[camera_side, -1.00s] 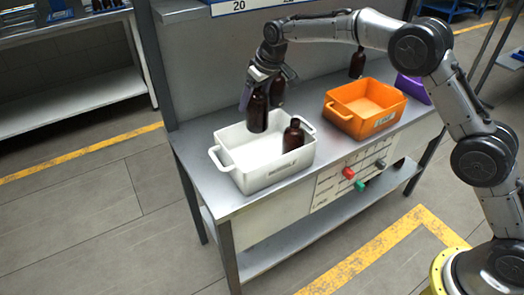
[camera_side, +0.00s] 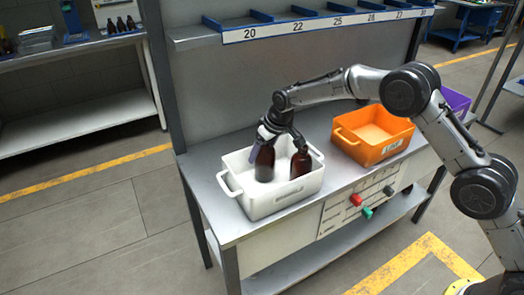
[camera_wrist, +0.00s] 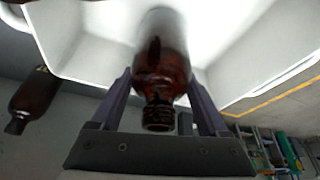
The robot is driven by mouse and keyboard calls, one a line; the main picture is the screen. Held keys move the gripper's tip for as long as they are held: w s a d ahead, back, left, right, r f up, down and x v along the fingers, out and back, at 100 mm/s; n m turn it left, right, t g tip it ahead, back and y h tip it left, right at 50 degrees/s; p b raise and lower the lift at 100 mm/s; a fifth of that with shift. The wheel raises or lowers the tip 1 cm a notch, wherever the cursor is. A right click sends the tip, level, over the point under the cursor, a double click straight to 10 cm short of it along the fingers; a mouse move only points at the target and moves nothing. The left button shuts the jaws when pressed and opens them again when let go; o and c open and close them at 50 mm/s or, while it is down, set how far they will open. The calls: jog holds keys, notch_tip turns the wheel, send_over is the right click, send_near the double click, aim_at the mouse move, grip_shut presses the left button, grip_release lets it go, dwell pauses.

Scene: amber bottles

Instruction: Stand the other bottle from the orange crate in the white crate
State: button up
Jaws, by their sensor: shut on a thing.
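My gripper (camera_side: 268,138) is shut on a brown amber bottle (camera_side: 264,166), held upright with its lower part inside the white crate (camera_side: 277,207). Whether its base touches the crate floor cannot be told. In the wrist view the bottle (camera_wrist: 160,72) sits between both fingers, neck towards the palm, with the white crate wall (camera_wrist: 88,60) behind. Another amber bottle (camera_side: 301,165) stands in the white crate, to the right of the held one. The orange crate (camera_side: 378,150) stands to the right; no bottle shows in it.
The wrist view shows another dark bottle (camera_wrist: 33,98) outside the white crate. A purple container (camera_side: 455,101) is behind the orange crate, partly hidden by my arm. A numbered shelf (camera_side: 320,25) runs above the bench (camera_side: 345,185). Red and green knobs are on the bench front.

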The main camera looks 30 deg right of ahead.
aim_at(273, 157)
jog(key=o, duration=1.4)
jog(key=shift+f, duration=0.15)
jog(key=shift+o, duration=0.2)
jog(key=v, duration=1.2)
jog(key=shift+s, duration=0.1)
